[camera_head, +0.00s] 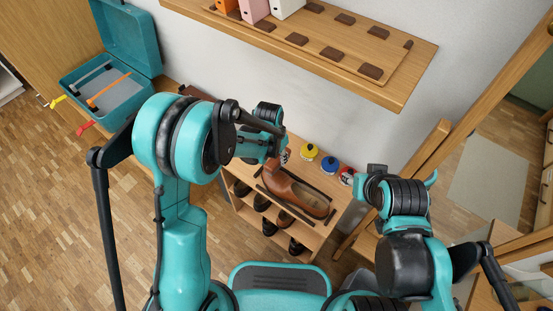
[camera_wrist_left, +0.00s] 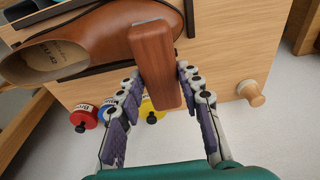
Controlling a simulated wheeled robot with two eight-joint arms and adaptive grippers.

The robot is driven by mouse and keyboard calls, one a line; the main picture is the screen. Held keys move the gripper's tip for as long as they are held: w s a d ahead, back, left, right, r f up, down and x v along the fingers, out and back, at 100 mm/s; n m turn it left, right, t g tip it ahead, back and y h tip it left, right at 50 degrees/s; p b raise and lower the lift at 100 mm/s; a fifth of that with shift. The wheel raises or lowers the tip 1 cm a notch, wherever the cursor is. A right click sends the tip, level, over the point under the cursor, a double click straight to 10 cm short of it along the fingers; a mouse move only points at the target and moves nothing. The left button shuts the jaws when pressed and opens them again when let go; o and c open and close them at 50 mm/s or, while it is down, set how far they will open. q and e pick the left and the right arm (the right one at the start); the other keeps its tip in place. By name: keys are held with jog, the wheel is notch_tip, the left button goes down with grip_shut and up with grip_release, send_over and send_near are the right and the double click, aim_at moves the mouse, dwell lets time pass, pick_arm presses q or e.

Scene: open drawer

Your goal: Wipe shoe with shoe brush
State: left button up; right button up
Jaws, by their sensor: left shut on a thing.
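A brown leather shoe (camera_head: 295,192) lies on the top of a wooden shoe shelf. Its open collar and pale insole show in the left wrist view (camera_wrist_left: 55,55). My left gripper (camera_head: 276,152) is over the shoe's left end in the head view. In the left wrist view its fingers (camera_wrist_left: 155,95) are shut on a reddish-brown wooden shoe brush (camera_wrist_left: 157,65). The brush overlaps the shoe's side there; I cannot tell whether they touch, and its bristles are hidden. My right arm's end is right of the shelf; I cannot make out its fingers.
More shoes (camera_head: 262,202) fill the lower shelves (camera_head: 311,240). A wall shelf (camera_head: 400,85) overhangs the back. An open teal toolbox (camera_head: 118,98) is at left.

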pick_arm(q)
jog(key=shift+r, duration=0.6)
jog(key=shift+w+r+p, duration=0.1)
jog(key=shift+r+p, duration=0.6)
jog(key=shift+p, duration=0.05)
jog(key=shift+r+p, duration=0.8)
jog(key=shift+r, duration=0.45)
